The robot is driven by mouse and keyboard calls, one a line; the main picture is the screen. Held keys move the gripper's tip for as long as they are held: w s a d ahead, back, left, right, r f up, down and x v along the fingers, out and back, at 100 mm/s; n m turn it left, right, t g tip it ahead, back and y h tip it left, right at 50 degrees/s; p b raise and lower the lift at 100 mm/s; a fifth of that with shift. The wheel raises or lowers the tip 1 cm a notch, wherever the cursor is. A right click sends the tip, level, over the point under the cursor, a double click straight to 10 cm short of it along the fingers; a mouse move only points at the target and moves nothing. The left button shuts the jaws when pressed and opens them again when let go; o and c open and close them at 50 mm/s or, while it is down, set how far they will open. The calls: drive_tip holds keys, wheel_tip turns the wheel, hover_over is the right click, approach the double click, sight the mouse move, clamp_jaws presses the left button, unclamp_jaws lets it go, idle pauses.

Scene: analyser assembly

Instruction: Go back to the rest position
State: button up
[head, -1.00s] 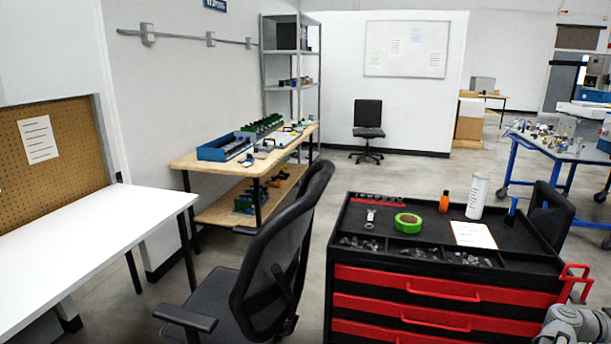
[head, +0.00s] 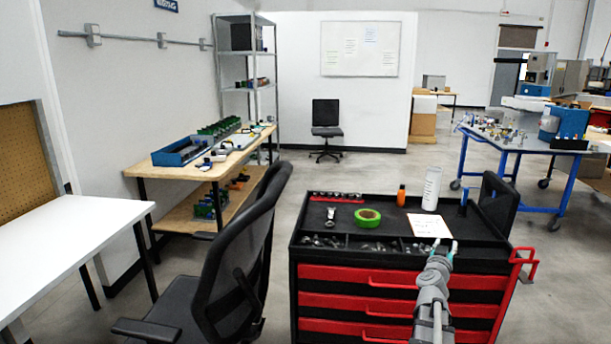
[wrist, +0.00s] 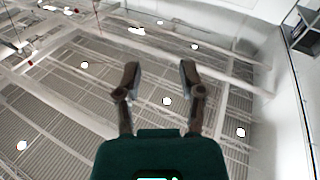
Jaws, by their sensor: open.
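My gripper (wrist: 160,82) is open and empty in the wrist view, its two fingers apart and pointing up at the ceiling. In the head view my gripper (head: 444,247) shows small at the top of my grey arm, in front of the tool cart (head: 470,262). From this angle I cannot tell how far it is from the cart. Nothing is held.
On the cart lie green tape (head: 367,217), an orange bottle (head: 401,195), a white cylinder (head: 431,188) and a paper sheet (head: 429,226). A black office chair (head: 235,265) stands left of it. A blue-framed table (head: 530,145) is at right, a white table (head: 75,235) at left.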

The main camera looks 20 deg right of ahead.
drive_tip(key=w+a+f+n+t+y, duration=0.1)
drive_tip(key=w+a+f+n+y, duration=0.3)
drive_tip(key=a, duration=0.5)
drive_tip(key=w+a+f+n+t+y, duration=0.1)
drive_tip(key=w+a+y, duration=0.45)
drive_tip(key=a, duration=0.25)
drive_tip(key=w+a+f+n+t+y, duration=0.1)
drive_tip(key=w+a+f+n+y, duration=0.3)
drive_tip(key=a, duration=0.5)
drive_tip(key=s+a+f+n+g+y, duration=0.1)
drive_tip(key=s+a+f+g+y, duration=0.2)
drive_tip(key=a, duration=0.7)
drive_tip(key=a+f+g+y, duration=0.2)
drive_tip(key=a+f+g, duration=0.25)
drive_tip(key=a, duration=0.65)
drive_tip(key=s+a+f+g+h, duration=0.2)
drive_tip(key=s+a+f+g, duration=0.2)
drive_tip(key=s+a+g, duration=0.5)
wheel_tip(320, 180, up, 20)
drive_tip(key=s+d+t+p, duration=0.1)
drive_tip(key=t+p, duration=0.2)
drive_tip(key=p, duration=1.6)
drive_tip(key=shift+s+f, duration=0.2)
drive_tip(key=shift+s, duration=0.2)
